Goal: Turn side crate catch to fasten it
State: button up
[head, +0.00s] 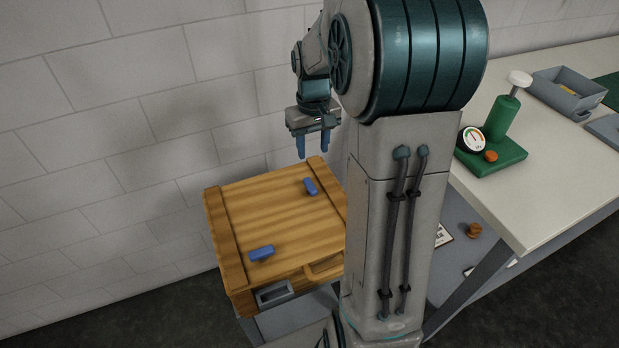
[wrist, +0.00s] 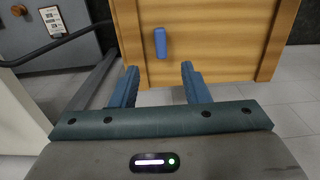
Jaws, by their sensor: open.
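The wooden crate (head: 268,215) stands by the wall with its plank top facing up. Two blue catches show on that top in the head view: one near the far right edge (head: 310,186) and one near the front left edge (head: 261,254). My gripper (head: 313,150) is open and empty above the crate's far edge, close to the far right catch but apart from it. In the wrist view, one blue catch (wrist: 160,42) stands upright in the picture on the wooden face, beyond and between my open fingertips (wrist: 160,72). It appears to be the far right catch.
A grey fitting (head: 273,293) and a wooden handle (head: 326,267) are on the crate's front. A workbench (head: 545,190) at right carries a green gauge device (head: 490,155) and a grey tray (head: 568,92). My column hides the crate's right side. The wall is close behind.

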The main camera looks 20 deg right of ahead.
aim_at(312, 188)
notch_tip(312, 188, down, 14)
jog(key=shift+r+p, duration=0.2)
jog(key=shift+p, duration=0.15)
grip_shut()
